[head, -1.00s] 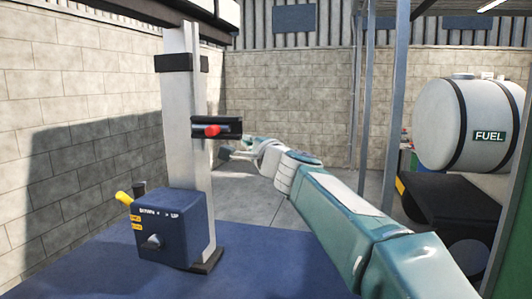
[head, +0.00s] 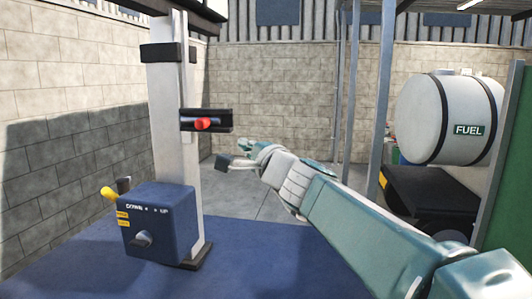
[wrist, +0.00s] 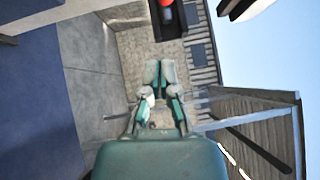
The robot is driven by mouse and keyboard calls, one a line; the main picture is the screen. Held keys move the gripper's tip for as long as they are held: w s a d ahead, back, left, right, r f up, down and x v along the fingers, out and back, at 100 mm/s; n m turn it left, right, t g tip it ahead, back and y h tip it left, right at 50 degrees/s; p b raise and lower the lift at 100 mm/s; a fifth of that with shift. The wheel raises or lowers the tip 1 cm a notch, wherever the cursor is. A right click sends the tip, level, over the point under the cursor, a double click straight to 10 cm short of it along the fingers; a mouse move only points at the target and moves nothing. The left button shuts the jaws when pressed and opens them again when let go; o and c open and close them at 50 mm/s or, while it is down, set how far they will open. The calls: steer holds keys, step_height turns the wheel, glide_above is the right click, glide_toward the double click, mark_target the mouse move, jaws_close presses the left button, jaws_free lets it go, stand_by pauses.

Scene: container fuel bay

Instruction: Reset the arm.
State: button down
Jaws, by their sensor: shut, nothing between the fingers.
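My arm reaches forward from the lower right in the head view. My gripper (head: 231,153) is at its far end, just right of the white post and a little below the black bracket with the red knob. In the wrist view my gripper (wrist: 159,66) shows its two fingers side by side with the tips together. Nothing is held between them. The gripper looks apart from the post and the bracket.
A white post (head: 170,120) carries a black bracket (head: 220,124) with a red knob (head: 203,124). A blue control box (head: 165,215) stands at its foot. A white fuel tank (head: 450,118) is at right. Block walls (head: 280,100) enclose the bay.

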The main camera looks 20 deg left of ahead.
steer(key=s+d+f+n+g+h, duration=0.2)
steer(key=s+d+f+h, duration=0.3)
steer(key=d, duration=0.8)
steer(key=s+d+f+n+g+h, duration=0.2)
steer(key=s+d+f+n+h, duration=0.2)
steer(key=s+d+f, duration=0.8)
steer(key=s+d+f+n+g+h, duration=0.2)
steer(key=s+d+f+h, duration=0.4)
steer(key=s+d+f, duration=0.3)
steer(key=d+f+n, duration=0.1)
steer(key=d+f, duration=0.2)
steer(key=d, duration=0.2)
steer(key=shift+f, duration=0.3)
